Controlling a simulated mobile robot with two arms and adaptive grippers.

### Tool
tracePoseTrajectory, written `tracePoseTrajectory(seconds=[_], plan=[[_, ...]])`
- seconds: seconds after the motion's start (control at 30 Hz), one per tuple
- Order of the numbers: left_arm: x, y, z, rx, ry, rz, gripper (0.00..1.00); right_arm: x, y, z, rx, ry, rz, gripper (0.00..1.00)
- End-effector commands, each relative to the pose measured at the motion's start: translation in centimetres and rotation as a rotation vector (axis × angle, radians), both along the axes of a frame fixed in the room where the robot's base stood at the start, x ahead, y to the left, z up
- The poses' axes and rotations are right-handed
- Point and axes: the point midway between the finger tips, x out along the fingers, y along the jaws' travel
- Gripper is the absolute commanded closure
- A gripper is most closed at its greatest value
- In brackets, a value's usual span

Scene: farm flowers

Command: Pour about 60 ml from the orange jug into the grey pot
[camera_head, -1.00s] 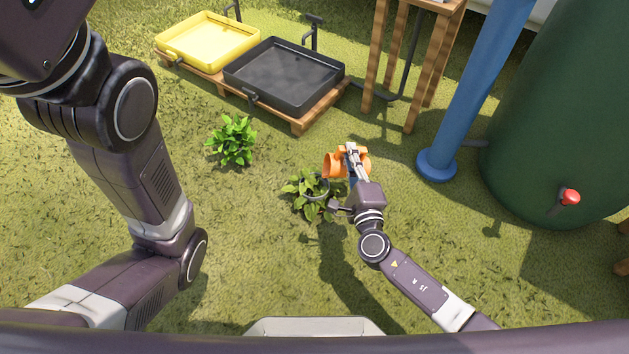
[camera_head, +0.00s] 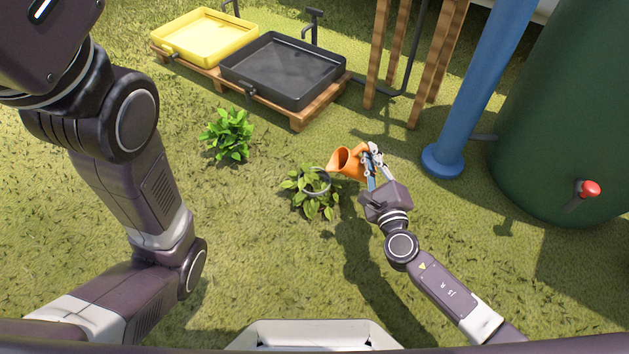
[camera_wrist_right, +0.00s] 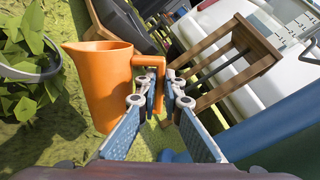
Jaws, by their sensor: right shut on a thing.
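The orange jug (camera_head: 345,162) is in the air just right of and above the grey pot. It leans with its mouth toward the left. My right gripper (camera_head: 374,158) is shut on the jug's handle; the wrist view shows the fingers (camera_wrist_right: 158,98) around the handle of the jug (camera_wrist_right: 105,88). The grey pot (camera_head: 328,184) stands on the grass with a leafy plant in it, and leaves cover much of its rim. Its rim also shows at the left of the wrist view (camera_wrist_right: 42,74). No liquid stream is visible. My left gripper is out of view.
Another leafy plant (camera_head: 228,134) stands up and left of the pot. A yellow tray (camera_head: 203,40) and a black tray (camera_head: 285,72) rest on a wooden pallet. A blue post (camera_head: 470,100) and a green tank (camera_head: 560,110) with a red tap stand at the right.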

Motion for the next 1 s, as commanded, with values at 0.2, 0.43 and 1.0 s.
tracePoseTrajectory(seconds=[0.2, 0.43, 1.0], plan=[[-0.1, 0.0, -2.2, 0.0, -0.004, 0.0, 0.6, 0.1, -0.8, -1.8, 0.105, 0.014, -0.001, 1.0], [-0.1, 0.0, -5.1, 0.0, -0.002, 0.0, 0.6, 0.3, -2.5, -3.8, 0.261, 0.035, -0.002, 1.0], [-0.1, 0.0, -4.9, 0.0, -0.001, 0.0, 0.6, 0.8, -5.4, -6.3, 0.514, 0.071, -0.002, 1.0]])
